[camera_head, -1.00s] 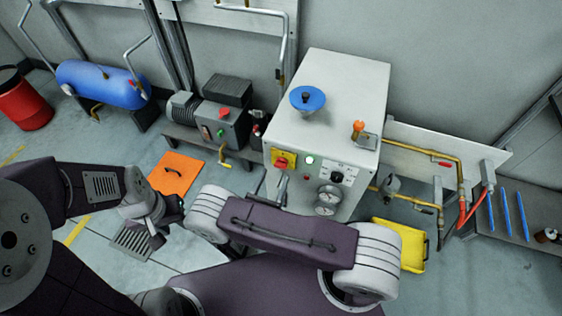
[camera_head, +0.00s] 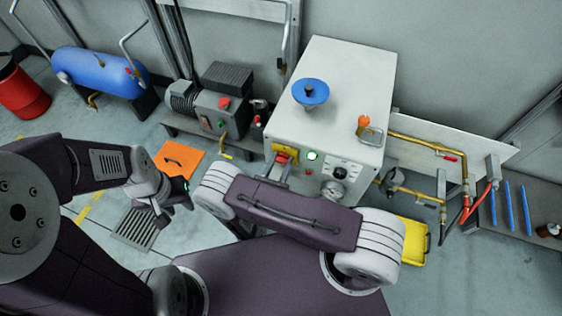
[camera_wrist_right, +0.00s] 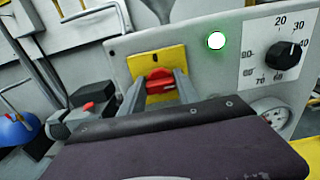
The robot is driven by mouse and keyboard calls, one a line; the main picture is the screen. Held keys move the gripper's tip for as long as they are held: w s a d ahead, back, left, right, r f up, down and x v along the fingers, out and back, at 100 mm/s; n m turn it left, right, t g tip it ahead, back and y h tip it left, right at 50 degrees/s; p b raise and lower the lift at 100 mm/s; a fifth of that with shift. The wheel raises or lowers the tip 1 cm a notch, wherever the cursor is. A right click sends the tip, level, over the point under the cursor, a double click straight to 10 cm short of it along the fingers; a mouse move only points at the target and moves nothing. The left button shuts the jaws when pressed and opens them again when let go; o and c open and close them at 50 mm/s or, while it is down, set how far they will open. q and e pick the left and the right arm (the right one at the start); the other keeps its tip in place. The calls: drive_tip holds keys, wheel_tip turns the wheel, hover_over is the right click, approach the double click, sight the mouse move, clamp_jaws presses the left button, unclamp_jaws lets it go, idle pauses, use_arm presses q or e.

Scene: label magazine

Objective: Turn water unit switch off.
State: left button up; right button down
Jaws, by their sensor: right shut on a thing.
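The water unit is a white cabinet (camera_head: 345,75) in the middle of the head view. Its red rotary switch (camera_head: 283,158) sits on a yellow plate at the front's upper left. In the right wrist view the red switch (camera_wrist_right: 160,80) lies roughly level on the yellow plate (camera_wrist_right: 168,58). My right gripper (camera_wrist_right: 160,88) is shut on the switch, a finger on either side. In the head view my right arm hides part of the front. A round lamp (camera_wrist_right: 216,40) right of the switch glows white-green. My left gripper (camera_head: 165,207) is away to the left; its jaws are unclear.
A blue funnel-like part (camera_head: 310,92) and an orange-handled valve (camera_head: 364,124) are on the cabinet. A motor pump (camera_head: 220,105) stands left; yellow pipes (camera_head: 425,145) run right. A yellow case (camera_head: 413,242) lies below.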

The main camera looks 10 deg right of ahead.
drive_tip(key=shift+n, duration=0.4)
drive_tip(key=n, duration=0.3)
drive_tip(key=shift+n, duration=0.4)
drive_tip(key=n, duration=0.4)
drive_tip(key=shift+w+a+f+n+p, duration=0.1)
drive_tip(key=shift+n+p, duration=0.2)
drive_tip(key=n, duration=0.8)
drive_tip(key=shift+f, duration=0.15)
drive_tip(key=shift+n, duration=0.5)
drive_tip(key=c, duration=0.9)
unclamp_jaws()
drive_tip(key=shift+a, duration=0.1)
